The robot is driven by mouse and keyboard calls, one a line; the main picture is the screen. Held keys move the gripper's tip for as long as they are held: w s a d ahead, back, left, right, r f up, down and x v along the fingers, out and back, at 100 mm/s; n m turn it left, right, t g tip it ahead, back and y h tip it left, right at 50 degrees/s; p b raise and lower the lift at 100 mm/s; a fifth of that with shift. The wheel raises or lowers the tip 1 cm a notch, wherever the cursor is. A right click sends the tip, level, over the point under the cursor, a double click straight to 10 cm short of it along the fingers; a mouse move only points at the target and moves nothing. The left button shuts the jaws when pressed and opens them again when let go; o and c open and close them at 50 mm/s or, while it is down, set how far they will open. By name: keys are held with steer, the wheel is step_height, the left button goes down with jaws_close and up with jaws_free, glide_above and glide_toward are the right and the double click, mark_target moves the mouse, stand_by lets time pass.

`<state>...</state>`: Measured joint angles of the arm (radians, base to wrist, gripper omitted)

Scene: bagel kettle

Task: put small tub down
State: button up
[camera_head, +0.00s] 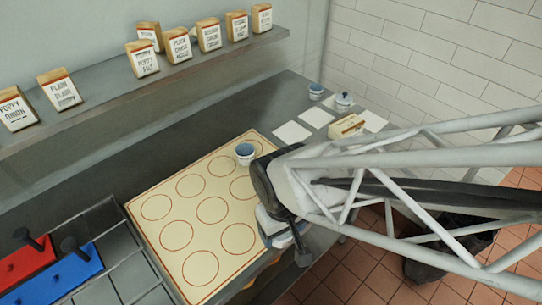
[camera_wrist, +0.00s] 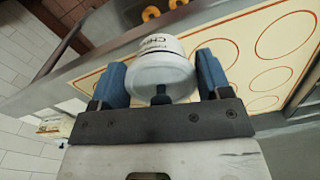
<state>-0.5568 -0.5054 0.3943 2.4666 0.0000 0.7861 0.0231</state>
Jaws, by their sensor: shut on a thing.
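My gripper (camera_wrist: 162,78) is shut on a small white tub (camera_wrist: 160,62) with dark lettering on its side. The blue fingers press on either side of it in the wrist view. In the head view my gripper (camera_head: 277,232) is by the right edge of the cream mat with red circles (camera_head: 160,232), and my arm hides much of it. I cannot clearly make out the held tub there. The wrist view shows the mat (camera_wrist: 228,22) to the right of the tub. I cannot tell how high the tub is above the surface.
A blue-topped tub (camera_head: 244,151) stands at the mat's far corner. Two more tubs (camera_head: 316,91) (camera_head: 343,101), pale squares (camera_head: 291,132) and a labelled wedge (camera_head: 346,125) are at the back. Red (camera_head: 24,262) and blue (camera_head: 70,272) blocks lie left. A shelf (camera_head: 100,100) holds several labelled wedges.

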steer(key=shift+r, duration=0.1)
step_height(320, 180, up, 37)
steer(key=w+a+r, duration=0.3)
steer(key=w+a, duration=0.5)
steer(key=a, duration=0.2)
steer(key=w+a+r, duration=0.2)
steer(key=w+a, duration=0.7)
steer(key=a, duration=0.1)
steer(key=w+a+f, duration=0.2)
steer(key=w+a, duration=0.2)
steer(key=a, duration=0.4)
steer(key=w+a+f, duration=0.1)
steer(key=w+a, duration=0.3)
steer(key=a, duration=0.5)
steer(key=w+a+f, duration=0.2)
steer(key=w+a, duration=0.1)
steer(key=a, duration=0.5)
steer(key=shift+w+a+f, duration=0.1)
steer(key=shift+w+f, duration=0.05)
steer(key=shift+f, duration=2.3)
steer(key=shift+f, duration=2)
